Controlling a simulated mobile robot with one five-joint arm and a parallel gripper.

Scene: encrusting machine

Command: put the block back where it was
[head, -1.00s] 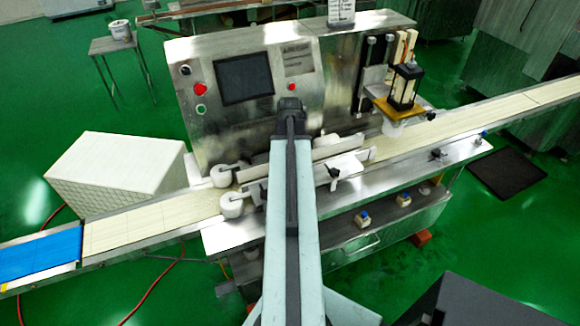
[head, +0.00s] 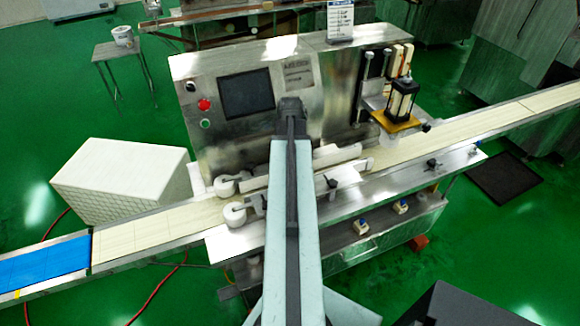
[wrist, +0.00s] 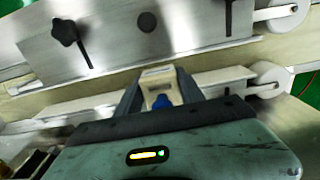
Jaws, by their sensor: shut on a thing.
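A small beige block (wrist: 158,78) shows in the wrist view between the two dark fingers of my gripper (wrist: 157,85). My gripper is shut on it. A small blue piece shows at the block's near end. The block and gripper are over the machine's conveyor area, beside the metal guide rails. I cannot tell whether the block touches the surface below. In the head view my arm hides the gripper and the block.
The encrusting machine (head: 235,140) stands ahead with a screen and buttons. Its cream conveyor belt (head: 150,232) runs left to right, with a blue section (head: 45,260) at the left. White rollers (head: 236,214) and guide rails flank the belt. A white crate (head: 120,175) stands behind it.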

